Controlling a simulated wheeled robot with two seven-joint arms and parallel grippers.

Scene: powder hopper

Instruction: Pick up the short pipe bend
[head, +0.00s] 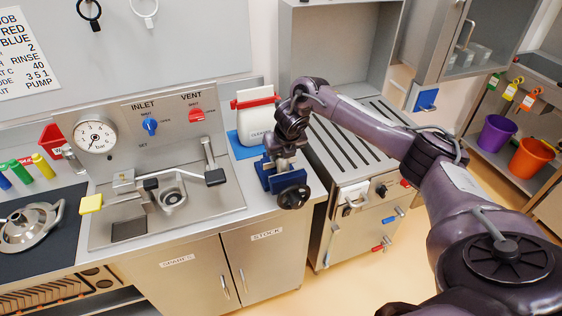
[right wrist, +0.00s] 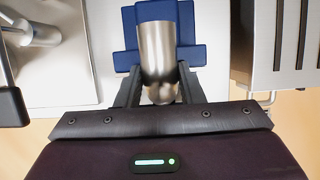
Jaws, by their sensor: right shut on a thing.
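The short pipe bend (right wrist: 157,48) is a grey metal tube with a rounded near end, in the middle of the right wrist view. It lies in or just over a blue holder (right wrist: 197,55); I cannot tell whether it is lifted clear. My right gripper (right wrist: 160,88) is shut on the bend, one dark finger on each side. In the head view the blue holder (head: 266,180) stands at the counter's right end, and my right gripper (head: 284,161) comes down over it, hiding most of the bend. My left gripper is not in view.
A white bag with a red clip (head: 257,118) stands on a blue base just behind the holder. The steel panel with a gauge (head: 96,137), a blue INLET knob (head: 150,126) and a red VENT knob (head: 196,114) is to the left. A slatted steel cabinet (head: 350,145) is to the right.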

